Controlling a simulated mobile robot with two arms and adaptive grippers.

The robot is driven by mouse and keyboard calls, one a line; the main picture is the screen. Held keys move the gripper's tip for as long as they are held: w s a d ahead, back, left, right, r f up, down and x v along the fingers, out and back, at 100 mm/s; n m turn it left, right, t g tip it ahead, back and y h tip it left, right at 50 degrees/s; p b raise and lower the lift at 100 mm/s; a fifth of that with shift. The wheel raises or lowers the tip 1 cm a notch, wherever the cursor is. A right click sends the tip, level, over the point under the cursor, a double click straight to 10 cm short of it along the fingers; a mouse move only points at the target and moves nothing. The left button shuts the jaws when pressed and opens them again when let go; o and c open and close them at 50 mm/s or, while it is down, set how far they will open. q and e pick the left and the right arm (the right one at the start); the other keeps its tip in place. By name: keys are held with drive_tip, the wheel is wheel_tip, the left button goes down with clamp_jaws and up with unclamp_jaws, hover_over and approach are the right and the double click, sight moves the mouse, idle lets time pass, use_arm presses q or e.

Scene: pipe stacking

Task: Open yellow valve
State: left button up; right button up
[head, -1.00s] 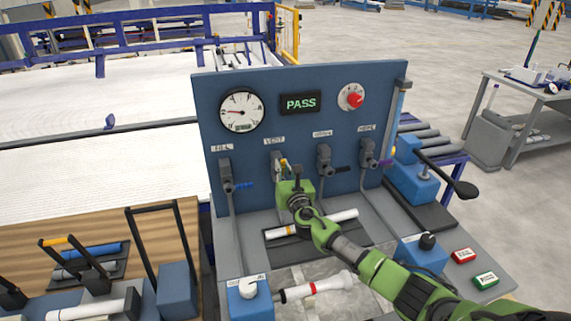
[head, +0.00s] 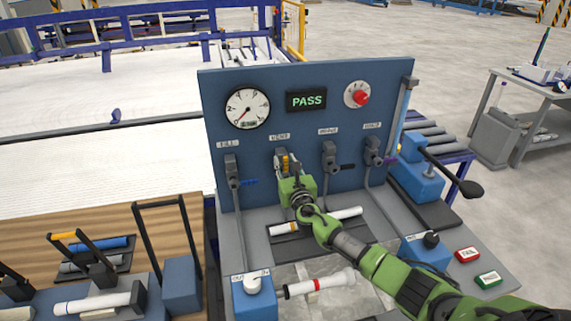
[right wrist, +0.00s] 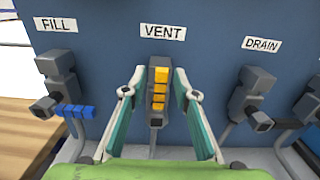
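The yellow valve handle (head: 285,163) is on the VENT valve, second from the left on the blue panel (head: 300,125). In the right wrist view the yellow handle (right wrist: 160,90) stands upright, in line with the dark grey valve body. My right gripper (right wrist: 158,73) is open, with one finger on each side of the VENT valve and a gap on both sides. In the head view my right gripper (head: 290,174) is at the valve and hides its lower part. My left gripper is not in view.
The FILL valve with blue handle (right wrist: 72,110) is to the left; the DRAIN valve (right wrist: 250,95) is to the right. The gauge (head: 247,109) needle points lower left. The display (head: 306,101) reads PASS. A white pipe (head: 345,213) lies below my arm.

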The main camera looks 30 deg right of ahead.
drive_tip(key=shift+f, duration=0.1)
drive_tip(key=v, duration=1.2)
drive_tip(key=shift+f, duration=0.1)
idle(0.3)
